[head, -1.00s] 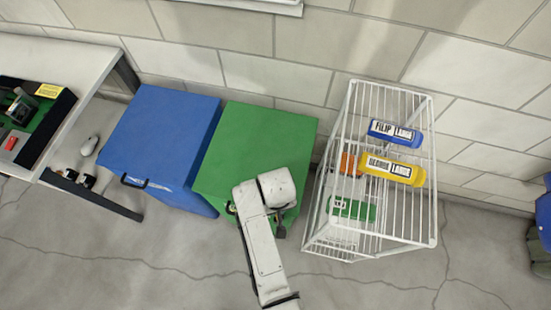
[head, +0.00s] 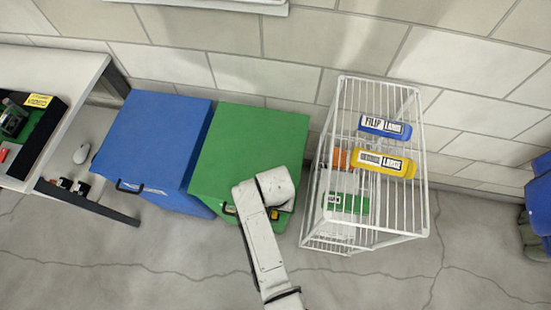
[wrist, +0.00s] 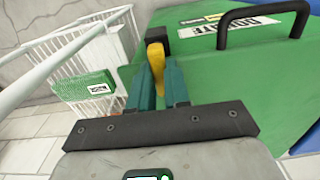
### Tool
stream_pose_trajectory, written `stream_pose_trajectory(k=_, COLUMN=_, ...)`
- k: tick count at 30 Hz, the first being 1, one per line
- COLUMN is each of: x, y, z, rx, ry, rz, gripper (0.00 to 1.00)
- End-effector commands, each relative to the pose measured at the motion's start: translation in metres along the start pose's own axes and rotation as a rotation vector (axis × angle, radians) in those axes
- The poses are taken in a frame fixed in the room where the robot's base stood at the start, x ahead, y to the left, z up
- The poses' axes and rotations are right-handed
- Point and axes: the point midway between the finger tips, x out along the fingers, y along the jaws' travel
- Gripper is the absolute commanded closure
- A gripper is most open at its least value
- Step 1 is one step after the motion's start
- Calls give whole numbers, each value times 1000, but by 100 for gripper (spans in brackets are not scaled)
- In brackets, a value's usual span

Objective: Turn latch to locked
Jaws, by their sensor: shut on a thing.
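The green box (head: 250,145) stands beside the blue one, with a black handle (wrist: 262,20) and a white label (wrist: 248,31) on its front. A yellow latch lever (wrist: 156,56) hangs from a small black mount (wrist: 157,35) near the box's edge. My gripper (wrist: 159,82) has its two teal fingers shut on the lever, one on each side. The lever's upper part shows above the fingertips and points roughly up in the wrist view. In the head view my arm's end covers most of the latch area.
A blue box (head: 150,150) stands left of the green one. A white wire rack (head: 425,190) with blue, yellow and green packages stands close on the right. A workbench (head: 75,65) is at far left. The floor in front is clear.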

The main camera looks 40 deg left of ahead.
Motion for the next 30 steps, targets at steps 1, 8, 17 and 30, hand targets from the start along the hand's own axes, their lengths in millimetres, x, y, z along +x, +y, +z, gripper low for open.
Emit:
stream_pose_trajectory(k=1, x=0, y=0, z=-1, rx=4, ry=2, rz=-1, gripper=100)
stream_pose_trajectory(k=8, x=0, y=0, z=-1, rx=6, ry=2, rz=-1, gripper=100)
stream_pose_trajectory(k=17, x=0, y=0, z=0, rx=5, ry=1, rz=0, gripper=64)
stream_pose_trajectory(k=30, x=-9, y=0, z=-1, rx=4, ry=1, rz=-1, gripper=57)
